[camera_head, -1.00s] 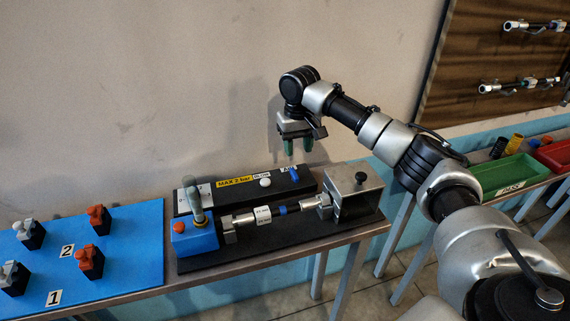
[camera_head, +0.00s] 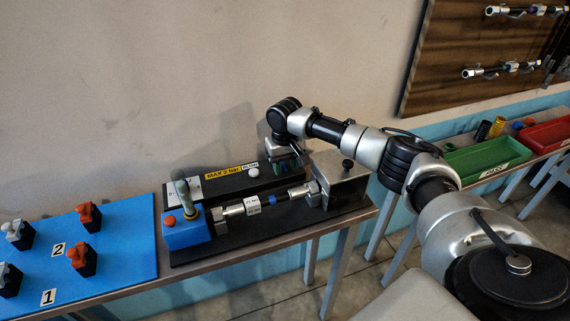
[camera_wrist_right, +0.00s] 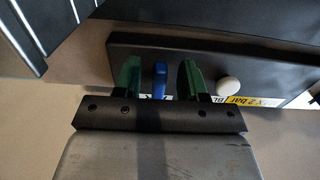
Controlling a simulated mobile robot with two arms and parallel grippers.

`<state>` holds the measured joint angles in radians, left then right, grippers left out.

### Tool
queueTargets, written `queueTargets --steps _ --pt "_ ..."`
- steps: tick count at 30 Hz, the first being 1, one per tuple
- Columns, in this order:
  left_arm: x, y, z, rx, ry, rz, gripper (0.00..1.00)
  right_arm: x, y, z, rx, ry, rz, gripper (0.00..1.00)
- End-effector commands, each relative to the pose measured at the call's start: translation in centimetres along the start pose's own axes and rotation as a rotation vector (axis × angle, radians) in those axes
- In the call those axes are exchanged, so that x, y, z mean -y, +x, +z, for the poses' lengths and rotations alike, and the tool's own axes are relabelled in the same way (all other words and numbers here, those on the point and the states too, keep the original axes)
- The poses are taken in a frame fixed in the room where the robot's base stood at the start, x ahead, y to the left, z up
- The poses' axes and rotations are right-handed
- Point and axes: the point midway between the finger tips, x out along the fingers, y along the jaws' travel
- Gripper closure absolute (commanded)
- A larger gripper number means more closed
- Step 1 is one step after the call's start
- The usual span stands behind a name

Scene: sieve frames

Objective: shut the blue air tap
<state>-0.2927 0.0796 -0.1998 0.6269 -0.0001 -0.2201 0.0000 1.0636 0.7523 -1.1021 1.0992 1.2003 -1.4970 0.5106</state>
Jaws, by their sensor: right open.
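The blue air tap (camera_wrist_right: 159,81) is a small blue lever on the long black box (camera_wrist_right: 130,42), at the end away from the white knob (camera_wrist_right: 228,87). My right gripper (camera_wrist_right: 159,78) has green fingers. In the right wrist view they stand open on both sides of the tap, with a visible gap on each side. In the head view my right gripper (camera_head: 286,166) is low over the right end of the black box and hides most of the tap. My left gripper is in neither view.
A yellow "MAX 2 bar" label (camera_head: 224,173) marks the box. In front are a clamped tube (camera_head: 254,204), a metal block (camera_head: 340,182) and a blue block (camera_head: 187,231) with a grey lever. A blue mat (camera_head: 128,235) lies left; green (camera_head: 486,162) and red trays stand right.

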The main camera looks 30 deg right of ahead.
Motion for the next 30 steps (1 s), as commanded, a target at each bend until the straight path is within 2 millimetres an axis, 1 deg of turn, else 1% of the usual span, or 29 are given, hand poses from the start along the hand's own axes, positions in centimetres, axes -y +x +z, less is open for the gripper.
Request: queueTargets --steps 4,5,12,13,23,30 --pt "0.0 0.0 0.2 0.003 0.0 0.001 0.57 0.0 0.0 0.0 0.0 -0.001 0.0 0.58" --pt "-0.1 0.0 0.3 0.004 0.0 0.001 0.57 0.0 0.0 0.0 0.0 -0.001 0.0 0.6" --pt "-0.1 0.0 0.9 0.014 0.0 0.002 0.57 0.0 0.0 0.0 0.0 -0.001 0.0 0.97" --pt "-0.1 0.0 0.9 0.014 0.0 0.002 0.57 0.0 0.0 0.0 0.0 -0.001 0.0 1.0" --pt "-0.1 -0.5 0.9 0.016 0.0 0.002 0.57 -0.1 -0.1 0.0 0.002 -0.032 0.001 1.0" --pt "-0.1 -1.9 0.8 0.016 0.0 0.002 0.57 -0.3 -0.3 0.0 0.004 -0.16 -0.002 1.0"
